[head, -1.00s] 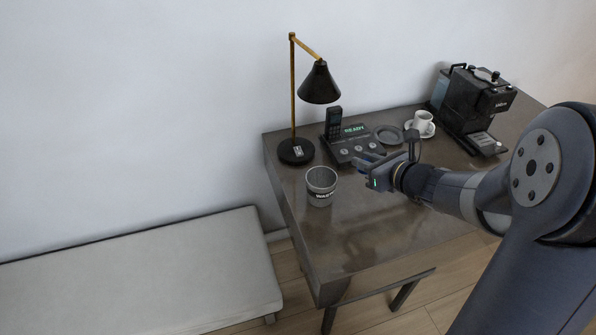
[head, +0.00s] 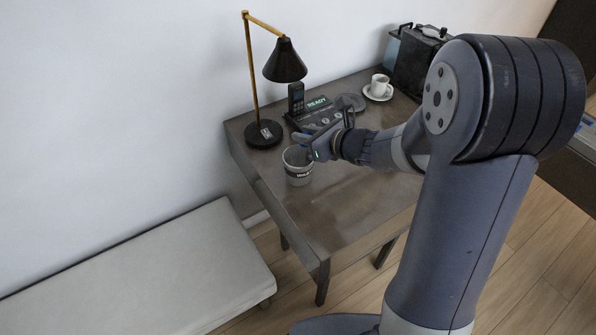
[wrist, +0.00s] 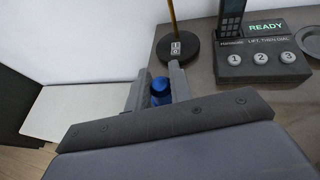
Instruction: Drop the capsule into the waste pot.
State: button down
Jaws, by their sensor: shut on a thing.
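The waste pot (head: 298,173) is a small grey round pot with a dark label, standing upright near the left edge of the desk. My gripper (head: 304,138) is at the pot's upper right side in the head view, close to its rim. In the wrist view my gripper (wrist: 160,78) is shut on the blue capsule (wrist: 160,90), which sits between the two fingers. The capsule cannot be made out clearly in the head view. The pot is not visible in the wrist view.
A black lamp (head: 264,134) and a phone dock (head: 318,112) stand behind the pot. A cup on a saucer (head: 378,94) and a coffee machine (head: 420,65) are farther right. The desk front (head: 345,205) is clear. A bench (head: 150,270) is at left.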

jog(key=shift+f, duration=0.15)
jog(key=c, duration=1.2)
grip_release()
jog(key=p+v, duration=0.1)
jog(key=v, duration=1)
jog(key=shift+f, duration=0.1)
